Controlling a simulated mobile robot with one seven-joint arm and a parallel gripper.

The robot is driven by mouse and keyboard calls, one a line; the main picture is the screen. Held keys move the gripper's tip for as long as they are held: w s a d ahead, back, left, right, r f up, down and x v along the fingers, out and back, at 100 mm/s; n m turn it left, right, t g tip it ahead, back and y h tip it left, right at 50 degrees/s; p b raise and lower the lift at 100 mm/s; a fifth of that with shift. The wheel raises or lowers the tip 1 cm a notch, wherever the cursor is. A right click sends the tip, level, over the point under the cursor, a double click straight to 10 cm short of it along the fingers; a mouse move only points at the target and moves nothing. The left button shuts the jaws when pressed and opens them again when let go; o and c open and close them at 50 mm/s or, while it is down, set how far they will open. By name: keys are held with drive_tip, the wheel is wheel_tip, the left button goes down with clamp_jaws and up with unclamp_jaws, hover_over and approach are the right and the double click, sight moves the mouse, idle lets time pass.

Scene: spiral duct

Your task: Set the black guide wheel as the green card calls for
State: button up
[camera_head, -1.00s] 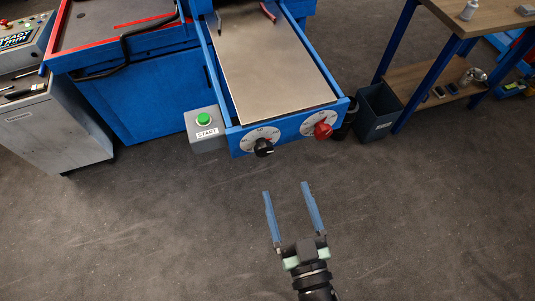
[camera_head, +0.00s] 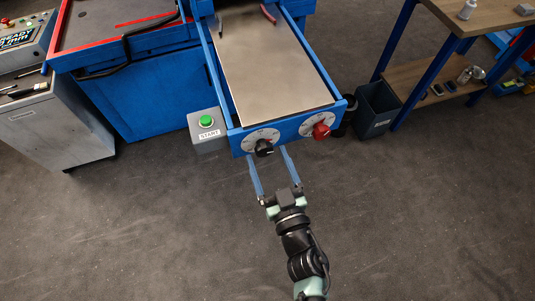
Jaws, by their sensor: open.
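The black guide wheel (camera_head: 264,149) is a small knob on a round white dial (camera_head: 249,139), on the front panel of the blue machine (camera_head: 290,136). Its exact setting is too small to read. My gripper (camera_head: 270,158) is open and empty, with its two long blue-grey fingers pointing at the black wheel. The fingertips appear just below and either side of the wheel, around its lower part in the picture; I cannot tell whether they touch it. The green card is not seen in this view.
A red wheel (camera_head: 321,131) on a second dial sits to the right on the same panel. A grey box with a green START button (camera_head: 206,122) is at the left. A dark bin (camera_head: 376,110) stands at the right. The floor in front is clear.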

drive_tip(key=shift+w+a, duration=0.15)
drive_tip(key=shift+w, duration=0.25)
clamp_jaws()
idle(0.4)
drive_tip(key=shift+n, duration=2.8)
unclamp_jaws()
